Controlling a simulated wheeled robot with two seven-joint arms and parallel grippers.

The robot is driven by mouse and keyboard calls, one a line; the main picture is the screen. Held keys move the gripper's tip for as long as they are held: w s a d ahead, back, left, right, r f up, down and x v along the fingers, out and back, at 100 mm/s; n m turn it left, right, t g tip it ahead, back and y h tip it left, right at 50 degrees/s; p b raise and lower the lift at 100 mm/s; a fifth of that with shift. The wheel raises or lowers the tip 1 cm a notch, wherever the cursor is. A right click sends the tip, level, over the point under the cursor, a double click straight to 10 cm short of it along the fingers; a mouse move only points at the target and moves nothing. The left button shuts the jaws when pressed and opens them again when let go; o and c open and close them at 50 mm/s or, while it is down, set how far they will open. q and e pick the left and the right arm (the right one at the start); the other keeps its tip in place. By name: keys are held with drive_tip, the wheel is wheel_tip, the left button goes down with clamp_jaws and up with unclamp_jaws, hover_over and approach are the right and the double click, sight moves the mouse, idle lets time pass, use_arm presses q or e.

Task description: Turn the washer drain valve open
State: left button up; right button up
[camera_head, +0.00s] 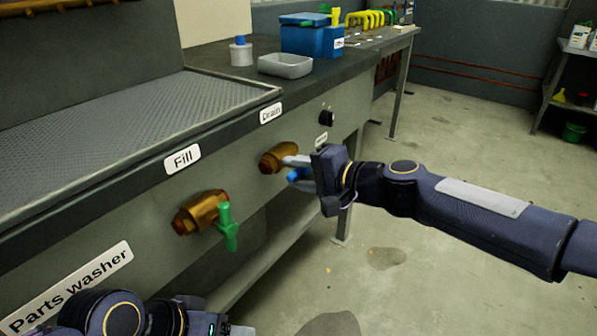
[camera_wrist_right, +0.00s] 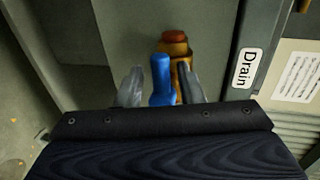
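The drain valve has a brass body (camera_head: 275,158) on the front of the parts washer, below the Drain label (camera_head: 270,113). Its blue handle (camera_wrist_right: 161,80) stands between the fingers of my right gripper (camera_wrist_right: 160,86) in the right wrist view, with a small gap on each side. In the head view my right gripper (camera_head: 297,170) is at the valve, and its fingers hide most of the blue handle (camera_head: 300,178). Part of my left arm shows at the bottom left edge; its fingers cannot be made out.
The fill valve with a green handle (camera_head: 228,228) sits to the left of the drain valve. A black knob (camera_head: 327,117) is on the panel to the right. A grey tray (camera_head: 285,65) and blue box (camera_head: 311,36) stand on top.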

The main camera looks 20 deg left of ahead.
drive_tip(key=shift+d, duration=0.1)
drive_tip(key=shift+s+d+r, duration=0.1)
drive_tip(key=shift+d+r, duration=0.1)
drive_tip(key=shift+d, duration=0.1)
drive_tip(key=v, duration=0.7)
drive_tip(key=shift+p, duration=0.45)
drive_tip(key=shift+f, duration=0.15)
